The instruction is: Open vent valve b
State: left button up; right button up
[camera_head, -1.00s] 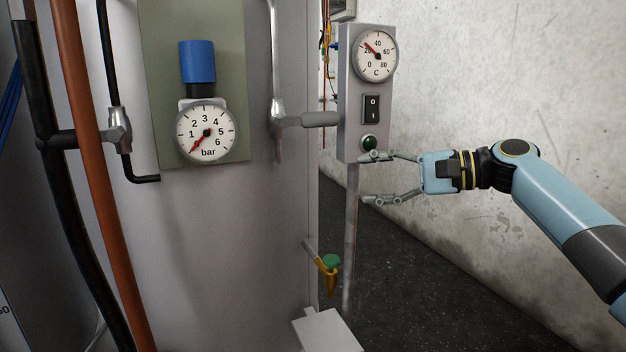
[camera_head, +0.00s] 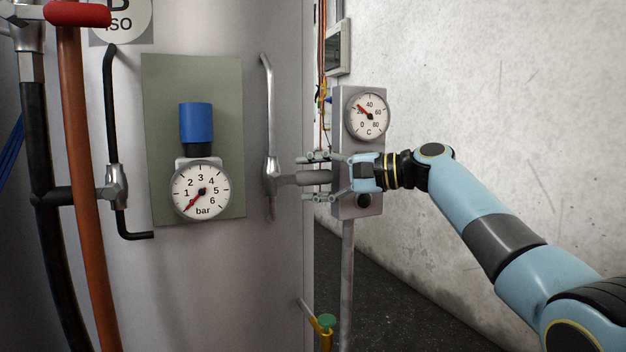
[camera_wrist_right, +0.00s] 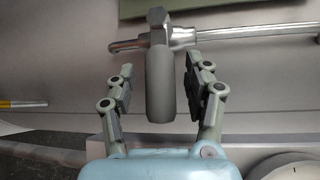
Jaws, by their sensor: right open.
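A silver valve (camera_head: 271,172) on a bent metal pipe sits on the right side of the tank front. Its grey handle (camera_head: 312,178) points right. My right gripper (camera_head: 305,178) is open, with one finger above the handle and one below. In the right wrist view the handle (camera_wrist_right: 160,85) lies between the open fingers (camera_wrist_right: 160,82), with a gap on each side. The silver valve body (camera_wrist_right: 158,20) shows beyond the fingertips. No label naming this valve is readable. My left gripper is not in view.
The tank (camera_head: 260,290) carries a bar gauge (camera_head: 201,191) near zero and a partly cut-off B ISO sign (camera_head: 122,18). A second valve (camera_head: 115,187) and an orange hose (camera_head: 85,230) are at left. A switch box with a temperature gauge (camera_head: 371,116) stands close behind my right gripper.

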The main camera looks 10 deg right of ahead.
grip_shut()
dwell(0.4)
